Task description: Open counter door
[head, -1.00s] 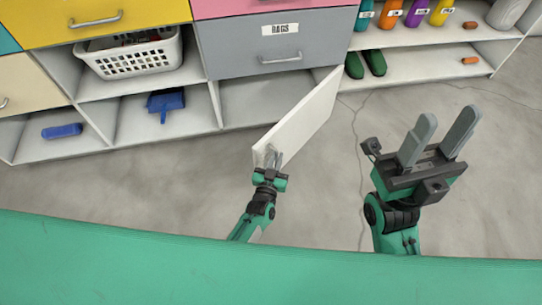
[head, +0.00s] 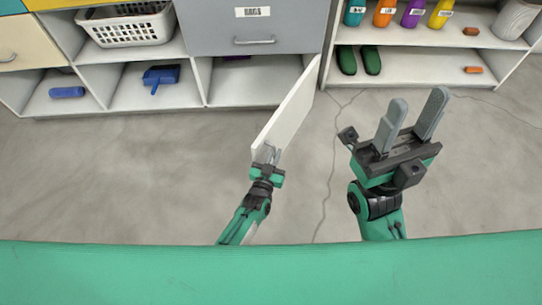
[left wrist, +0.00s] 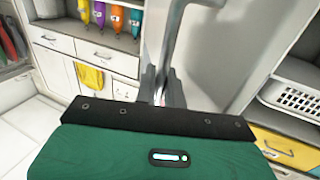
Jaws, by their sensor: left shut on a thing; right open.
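The white counter door (head: 291,110) stands swung out from the shelving below the grey drawer, roughly square to its front, hinged at its right side. The compartment (head: 240,92) behind it is open to view. My left gripper (head: 268,155) is shut at the free edge of the door, on its handle. In the left wrist view the grey bar handle (left wrist: 178,32) runs down toward the fingers (left wrist: 164,90); the exact contact is partly hidden by the gripper body. My right gripper (head: 415,108) is open and empty above the floor, right of the door.
The grey drawer (head: 255,28) is above the compartment. A white basket (head: 127,27) and blue dustpan (head: 160,76) sit on shelves to the left. Green shoes (head: 358,60) and bottles (head: 412,14) are to the right. The grey floor (head: 150,170) in front is clear.

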